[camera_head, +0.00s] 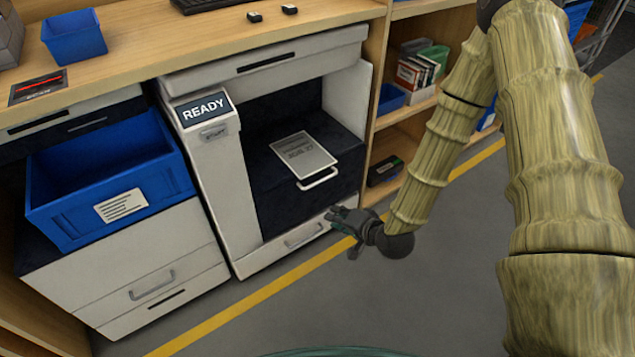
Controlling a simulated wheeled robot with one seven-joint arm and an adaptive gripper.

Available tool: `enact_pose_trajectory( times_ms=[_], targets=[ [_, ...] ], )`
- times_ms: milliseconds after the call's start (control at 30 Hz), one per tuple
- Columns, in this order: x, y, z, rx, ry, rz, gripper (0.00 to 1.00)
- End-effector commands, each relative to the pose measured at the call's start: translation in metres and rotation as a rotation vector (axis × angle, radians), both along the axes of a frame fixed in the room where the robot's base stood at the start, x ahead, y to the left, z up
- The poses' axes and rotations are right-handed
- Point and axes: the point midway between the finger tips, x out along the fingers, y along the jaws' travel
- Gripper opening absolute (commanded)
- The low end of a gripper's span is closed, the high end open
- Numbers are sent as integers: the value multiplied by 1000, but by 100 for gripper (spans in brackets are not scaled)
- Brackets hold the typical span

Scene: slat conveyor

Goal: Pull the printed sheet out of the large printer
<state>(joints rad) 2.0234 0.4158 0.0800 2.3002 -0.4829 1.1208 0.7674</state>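The large printer (212,205) is a white cabinet under the counter, with a "READY" display (203,110) at its upper left and a dark open bay. The printed sheet (303,154) is a grey panel with dark print, lying in the bay. A white loop handle (317,179) shows at its front edge. My gripper (346,227) is in front of the printer's lower right corner, below and right of the sheet. It is apart from the sheet. It is small and dark here, and I cannot tell how far its fingers are spread.
A large blue bin (55,213) with a label stands left of the printer above white drawers (150,270). The wooden counter (150,45) overhangs the bay. Shelves (405,120) with boxes stand to the right. The grey floor (400,310) in front is clear, with a yellow line.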

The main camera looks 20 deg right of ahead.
Motion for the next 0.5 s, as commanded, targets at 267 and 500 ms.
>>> enact_pose_trajectory(
  times_ms=[267, 500],
  targets=[
    [43, -10, -19, 176, -137, -72, 20],
    [72, -22, -21, 335, -250, -116, 20]
  ],
)
